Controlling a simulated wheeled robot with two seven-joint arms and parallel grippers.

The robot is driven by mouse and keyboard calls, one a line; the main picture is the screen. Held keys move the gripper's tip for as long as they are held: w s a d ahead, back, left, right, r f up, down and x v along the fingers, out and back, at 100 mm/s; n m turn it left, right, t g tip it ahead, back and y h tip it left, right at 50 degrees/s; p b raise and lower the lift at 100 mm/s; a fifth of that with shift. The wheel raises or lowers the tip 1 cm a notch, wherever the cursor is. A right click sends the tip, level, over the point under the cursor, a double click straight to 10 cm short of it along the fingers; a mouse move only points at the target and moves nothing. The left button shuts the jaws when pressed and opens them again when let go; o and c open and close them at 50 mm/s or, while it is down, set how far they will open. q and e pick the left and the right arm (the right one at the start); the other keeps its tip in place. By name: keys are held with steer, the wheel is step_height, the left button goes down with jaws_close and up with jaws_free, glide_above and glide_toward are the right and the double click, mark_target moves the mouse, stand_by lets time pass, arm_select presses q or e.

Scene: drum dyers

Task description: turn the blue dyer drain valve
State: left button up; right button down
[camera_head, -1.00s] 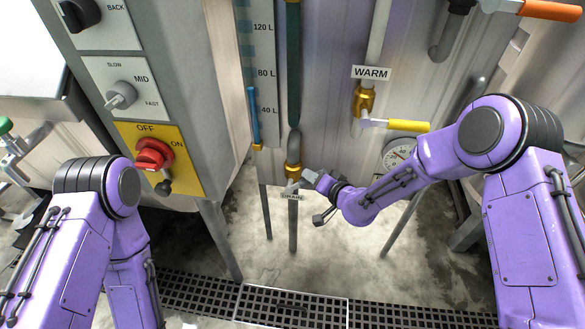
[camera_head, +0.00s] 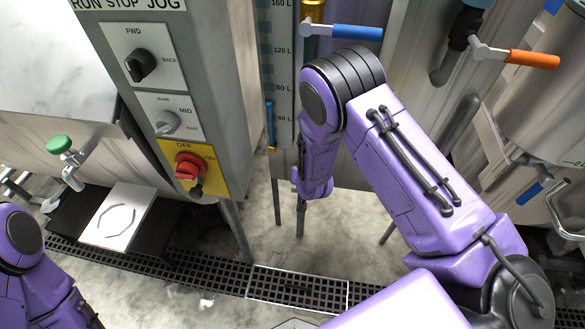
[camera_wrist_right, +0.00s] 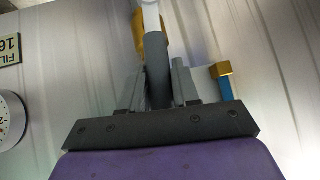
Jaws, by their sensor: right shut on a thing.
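The drain valve's lever, pale with a grey grip (camera_wrist_right: 155,75), lies between the fingers of my right gripper (camera_wrist_right: 159,88) in the right wrist view. The gripper is shut on the grip. A brass valve body (camera_wrist_right: 150,48) shows just behind it. In the head view my right arm reaches down in front of the tank's lower part, and it hides the valve, its label and the gripper. The valve's pipe (camera_head: 300,222) shows below my wrist. My left arm is at the lower left and its gripper is out of the frame.
A blue-handled valve (camera_head: 355,32) and an orange-handled valve (camera_head: 532,60) are higher up. A control panel with a red switch (camera_head: 188,168) stands left of my right arm. A blue level tube (camera_wrist_right: 227,88) is close beside the gripper. Floor grating (camera_head: 297,287) lies in front.

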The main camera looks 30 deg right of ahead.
steer(key=shift+a, duration=0.1)
stand_by(0.4)
steer(key=c, duration=0.9)
jaws_free()
steer(key=v, duration=1)
steer(key=shift+a+r, duration=0.15)
steer(key=shift+a, duration=0.05)
